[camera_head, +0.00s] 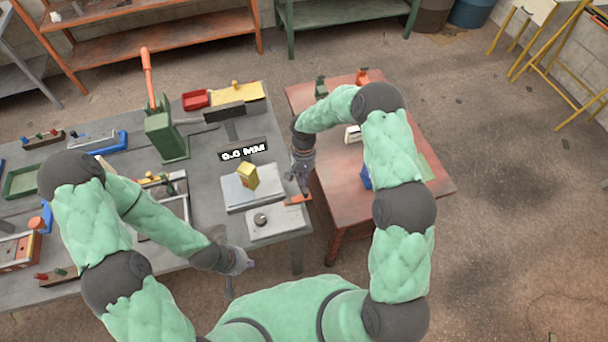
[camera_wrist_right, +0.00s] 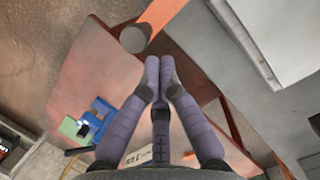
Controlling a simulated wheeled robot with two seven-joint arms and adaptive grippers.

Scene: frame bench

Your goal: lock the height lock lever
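The orange lever (camera_head: 297,199) sits at the right edge of the bench, beside a grey plate. I take it for the height lock lever. In the right wrist view the orange lever (camera_wrist_right: 162,14) has a grey round end and lies just beyond my fingertips. My right gripper (camera_head: 305,194) is close beside the lever. Its fingertips (camera_wrist_right: 159,68) are together with nothing visible between them, apart from the lever in the wrist view. My left gripper (camera_head: 229,288) hangs by the front edge of the bench; its finger opening is not clear.
A display reading 0.0 MM (camera_head: 243,150) stands behind a plate (camera_head: 265,194) carrying a yellow block (camera_head: 247,177). A green press (camera_head: 165,136) with an orange handle stands further back. A red table (camera_head: 335,190) is to the right, with a gap between it and the bench.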

